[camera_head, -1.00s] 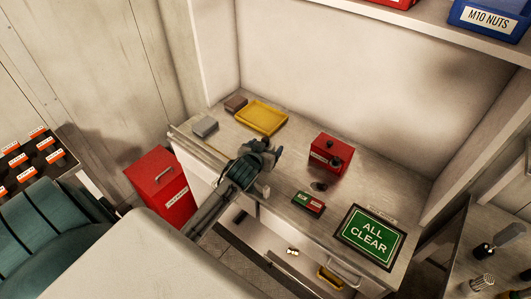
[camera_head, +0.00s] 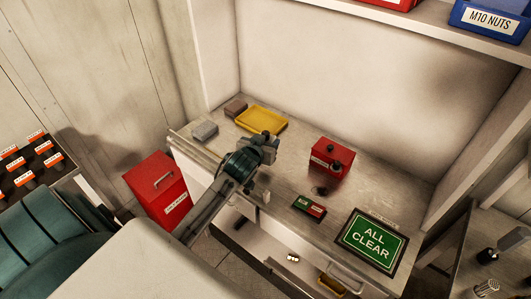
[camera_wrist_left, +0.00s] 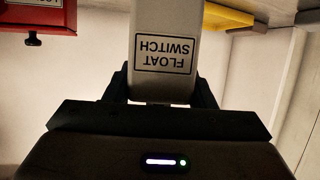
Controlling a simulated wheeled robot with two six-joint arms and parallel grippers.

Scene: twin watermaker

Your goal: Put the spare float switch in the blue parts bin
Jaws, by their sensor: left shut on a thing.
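My left gripper (camera_head: 268,143) is over the workbench, between the yellow tray and the red box. In the left wrist view, it (camera_wrist_left: 162,88) is shut on a white block labelled FLOAT SWITCH (camera_wrist_left: 165,50), whose label appears upside down. The float switch cannot be made out in the head view, where the gripper covers it. A blue bin labelled M10 NUTS (camera_head: 490,18) stands on the upper shelf at the top right. It is the only blue bin in view, and its inside is not visible. My right gripper is not in view.
The workbench (camera_head: 225,155) carries a yellow tray (camera_head: 262,119), a grey block (camera_head: 204,131), a red box with black knobs (camera_head: 332,158) and an ALL CLEAR sign (camera_head: 370,240). An open drawer (camera_head: 295,272) juts from its front. A red cabinet (camera_head: 157,190) stands left.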

